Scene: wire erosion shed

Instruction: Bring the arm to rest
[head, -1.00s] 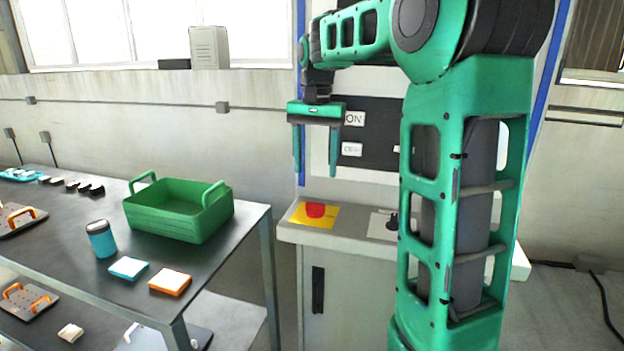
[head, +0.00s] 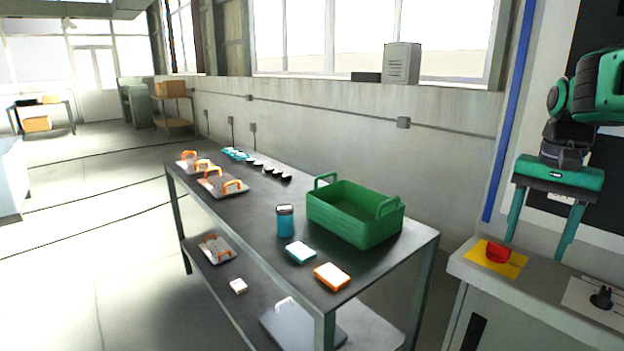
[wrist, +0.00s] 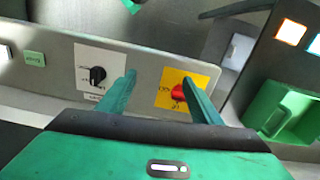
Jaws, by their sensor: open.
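My gripper (head: 540,226) is at the right of the head view, pointing down, with its two green fingers apart and nothing between them. It hangs above the light grey control cabinet (head: 535,297). A red button (head: 498,252) on a yellow plate sits on the cabinet top, below and to the left of the fingers. A black rotary knob (head: 601,297) on a white plate lies to the right.
A dark table (head: 262,225) left of the cabinet holds a green basket (head: 350,222), a blue jar (head: 285,221), a teal block (head: 301,252), an orange block (head: 332,276) and several orange-handled plates. A gap separates table and cabinet. Open floor (head: 90,240) lies left.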

